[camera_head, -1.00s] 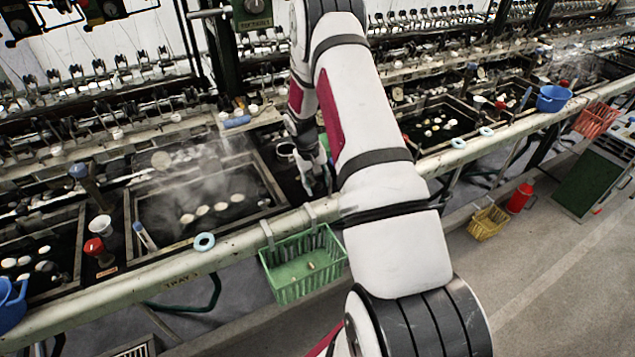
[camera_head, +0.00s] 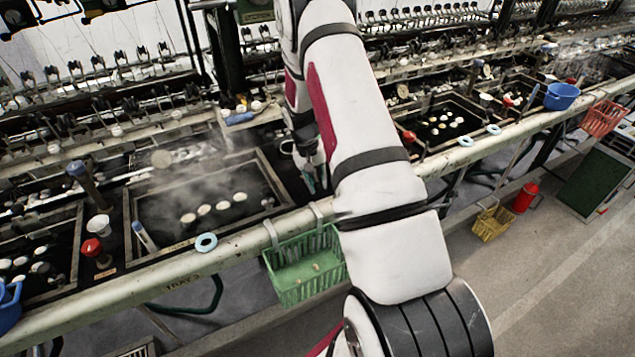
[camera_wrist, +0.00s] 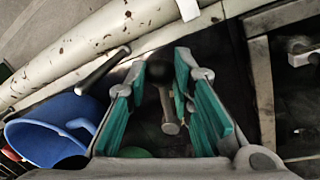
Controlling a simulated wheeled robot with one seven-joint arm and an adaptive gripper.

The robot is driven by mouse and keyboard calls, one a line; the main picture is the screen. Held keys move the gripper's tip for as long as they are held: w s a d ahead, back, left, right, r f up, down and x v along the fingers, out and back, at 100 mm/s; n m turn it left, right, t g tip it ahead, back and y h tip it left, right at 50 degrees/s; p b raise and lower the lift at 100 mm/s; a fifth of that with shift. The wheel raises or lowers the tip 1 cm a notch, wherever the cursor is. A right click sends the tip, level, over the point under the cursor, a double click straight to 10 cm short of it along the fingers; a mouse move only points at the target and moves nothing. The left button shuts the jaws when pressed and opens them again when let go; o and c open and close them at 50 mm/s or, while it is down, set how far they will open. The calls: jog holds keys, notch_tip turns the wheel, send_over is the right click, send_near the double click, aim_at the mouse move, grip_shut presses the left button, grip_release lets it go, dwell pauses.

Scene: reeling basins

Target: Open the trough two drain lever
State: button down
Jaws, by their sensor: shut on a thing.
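In the wrist view a lever with a dark rounded knob (camera_wrist: 160,72) and a metal stem end stands between the teal pads of my gripper (camera_wrist: 161,80). The gripper is shut on this lever near the fingertips. A second black handle (camera_wrist: 103,70) lies tilted to the left, outside the fingers. In the head view my gripper (camera_head: 314,182) is mostly hidden behind my arm, at the gap right of the steaming trough (camera_head: 155,228). The lever is hidden there, and I cannot read a trough number on it.
A pale rail (camera_head: 182,272) runs along the trough fronts. A green basket (camera_head: 300,281) hangs on it below my arm. A blue jug (camera_wrist: 45,143) is close left of the fingers in the wrist view. Another trough with floating cocoons (camera_head: 447,126) lies right of my arm.

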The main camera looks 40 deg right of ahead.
jog(key=w+a+m+b, duration=0.1)
jog(key=w+m+b, duration=0.1)
jog(key=m+b, duration=0.1)
jog(key=shift+a+f+m, duration=0.15)
jog(key=shift+a+m, duration=0.15)
jog(key=shift+a, duration=0.1)
jog(key=w+m+b, duration=0.1)
jog(key=b, duration=0.1)
jog(key=a+m+y+b, duration=0.1)
jog(key=m+b, duration=0.1)
jog(key=shift+w+m+g, duration=0.3)
jog(key=shift+w+g, duration=0.1)
jog(key=m+b, duration=0.1)
jog(key=w+m+b, duration=0.2)
jog(key=shift+a+m+y, duration=0.25)
jog(key=shift+m+y, duration=0.05)
jog(key=shift+y, duration=0.1)
jog(key=shift+w+d+m+y+b, duration=0.15)
jog(key=shift+w+m+b, duration=0.35)
jog(key=shift+m+b, duration=0.35)
jog(key=shift+w+a+m+y+b, duration=0.15)
jog(key=shift+w+m+b, duration=0.4)
jog(key=shift+m, duration=0.4)
jog(key=shift+d, duration=0.1)
jog(key=c, duration=1.4)
grip_release()
jog(key=shift+s, duration=0.1)
jog(key=v, duration=1.2)
